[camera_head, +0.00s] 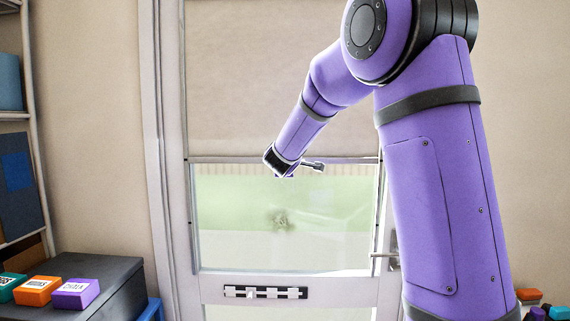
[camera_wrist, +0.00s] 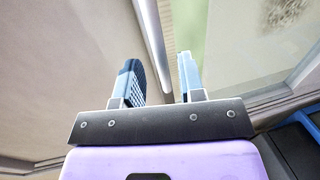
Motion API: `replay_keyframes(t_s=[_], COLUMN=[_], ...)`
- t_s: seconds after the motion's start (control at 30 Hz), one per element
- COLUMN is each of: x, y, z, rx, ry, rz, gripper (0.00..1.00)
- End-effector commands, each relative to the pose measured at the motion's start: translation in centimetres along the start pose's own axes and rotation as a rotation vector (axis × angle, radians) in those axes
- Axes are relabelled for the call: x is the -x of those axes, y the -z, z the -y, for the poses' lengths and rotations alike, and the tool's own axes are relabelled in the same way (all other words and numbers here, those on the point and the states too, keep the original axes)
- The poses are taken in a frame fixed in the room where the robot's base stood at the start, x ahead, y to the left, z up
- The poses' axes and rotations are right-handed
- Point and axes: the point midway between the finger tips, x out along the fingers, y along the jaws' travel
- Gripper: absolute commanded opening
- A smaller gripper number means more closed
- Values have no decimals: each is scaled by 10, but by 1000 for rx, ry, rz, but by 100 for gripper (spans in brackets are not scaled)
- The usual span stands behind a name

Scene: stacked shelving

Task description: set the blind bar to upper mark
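A beige blind (camera_head: 255,80) covers the upper part of the door's window. Its thin pale bar (camera_head: 225,159) runs level along the blind's lower edge. My gripper (camera_head: 298,171) is at the bar, near the middle of its width. In the wrist view the two blue-grey fingers (camera_wrist: 160,80) are apart, and the bar (camera_wrist: 150,40) runs through the gap between them. I see no clear contact with either finger. A small dark tick (camera_head: 190,222) shows on the left window frame, below the bar; I cannot tell which mark it is.
Clear glass (camera_head: 240,215) shows below the blind. A door handle (camera_head: 386,255) sticks out at the right, and a rail with pegs (camera_head: 265,292) is on the door below the window. A dark box (camera_head: 115,275) with coloured blocks stands at lower left, next to shelving.

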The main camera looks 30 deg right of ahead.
Motion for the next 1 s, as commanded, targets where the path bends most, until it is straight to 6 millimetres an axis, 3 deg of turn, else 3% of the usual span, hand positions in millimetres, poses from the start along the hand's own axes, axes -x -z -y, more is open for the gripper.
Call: replay_keyframes(t_s=[0.2, 0.4, 0.6, 1.0], x=[41, 67, 77, 78], y=[1, 0, 0, 0], z=[-1, 0, 0, 0], rx=[-2, -2, 0, 0], ry=[-1, -1, 0, 0], rz=[-3, -1, -1, 0], gripper=[36, 36, 36, 36])
